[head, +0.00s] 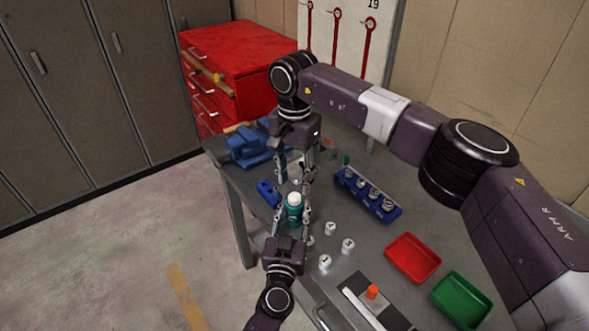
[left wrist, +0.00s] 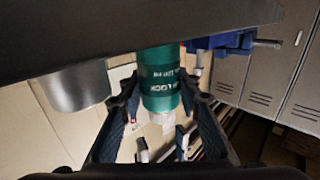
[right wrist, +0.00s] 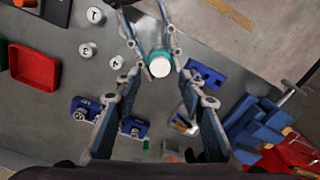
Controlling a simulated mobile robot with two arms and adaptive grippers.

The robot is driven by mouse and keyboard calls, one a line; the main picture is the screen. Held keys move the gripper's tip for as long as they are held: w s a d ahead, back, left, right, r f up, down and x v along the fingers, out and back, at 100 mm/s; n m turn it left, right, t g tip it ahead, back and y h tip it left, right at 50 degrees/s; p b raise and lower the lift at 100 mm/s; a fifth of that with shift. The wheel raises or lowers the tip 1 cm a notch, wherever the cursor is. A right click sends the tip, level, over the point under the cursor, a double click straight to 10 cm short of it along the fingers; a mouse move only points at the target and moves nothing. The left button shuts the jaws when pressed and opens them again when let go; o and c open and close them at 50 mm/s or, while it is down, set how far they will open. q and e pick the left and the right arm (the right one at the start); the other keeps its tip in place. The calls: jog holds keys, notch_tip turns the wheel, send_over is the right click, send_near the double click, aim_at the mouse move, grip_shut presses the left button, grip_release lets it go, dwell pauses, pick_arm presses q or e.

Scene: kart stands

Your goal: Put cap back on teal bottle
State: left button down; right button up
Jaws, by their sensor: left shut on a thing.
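The teal bottle (head: 293,213) stands upright near the table's left edge, with a white top (head: 295,198). I cannot tell whether this top is a cap or the bare neck. My left gripper (head: 291,222) is shut around the bottle's side. The left wrist view shows the teal bottle (left wrist: 160,80) between its fingers, with lettering on it. My right gripper (head: 296,175) points down just beyond the bottle, fingers apart and empty. In the right wrist view the white top (right wrist: 160,67) shows near its fingertips. I see no clearly separate bottle cap.
Several small white numbered cylinders (head: 347,245) stand right of the bottle. A blue rack (head: 368,196), red tray (head: 413,258) and green tray (head: 461,299) lie further right. A blue vise (head: 247,150) is at the far left corner. An orange piece (head: 372,291) sits near the front.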

aim_at(295, 197)
jog(key=shift+f, duration=2.6)
jog(key=shift+c, duration=0.4)
